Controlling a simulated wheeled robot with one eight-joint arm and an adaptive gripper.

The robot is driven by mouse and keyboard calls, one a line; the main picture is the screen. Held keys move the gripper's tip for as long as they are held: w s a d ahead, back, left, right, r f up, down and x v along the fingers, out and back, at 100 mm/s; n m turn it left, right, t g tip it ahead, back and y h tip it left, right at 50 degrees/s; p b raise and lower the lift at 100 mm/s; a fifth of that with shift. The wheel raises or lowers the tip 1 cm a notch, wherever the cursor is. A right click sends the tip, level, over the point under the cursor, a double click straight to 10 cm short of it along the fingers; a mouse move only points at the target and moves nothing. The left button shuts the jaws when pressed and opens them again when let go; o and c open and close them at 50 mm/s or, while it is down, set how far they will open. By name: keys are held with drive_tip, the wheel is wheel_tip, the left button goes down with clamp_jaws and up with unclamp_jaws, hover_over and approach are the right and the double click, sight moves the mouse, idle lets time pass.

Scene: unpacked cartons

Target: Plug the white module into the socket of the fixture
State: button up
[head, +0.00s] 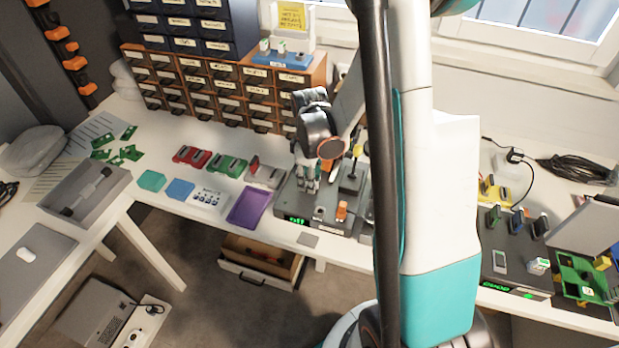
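My gripper (309,182) points down over the left part of a dark grey fixture (297,207) with a green display on its front. Its fingers are small here, and I cannot tell whether they are open or shut or hold a module. The fixture's socket cannot be made out under the gripper. A small pale piece (319,213) and an orange-topped piece (342,210) stand on the fixture in front of the gripper. Small white modules (264,46) stand in a blue-based rack on top of the drawer cabinet. I cannot tell which one is the task's module.
A black upright post (352,176) stands right of my gripper. Red and green holders (228,164), a purple tray (249,206) and teal and blue boxes (180,190) lie to the left. The drawer cabinet (215,90) stands behind. My arm hides the bench's middle.

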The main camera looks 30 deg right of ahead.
wheel_tip(320, 180, up, 12)
idle(0.7)
idle(1.4)
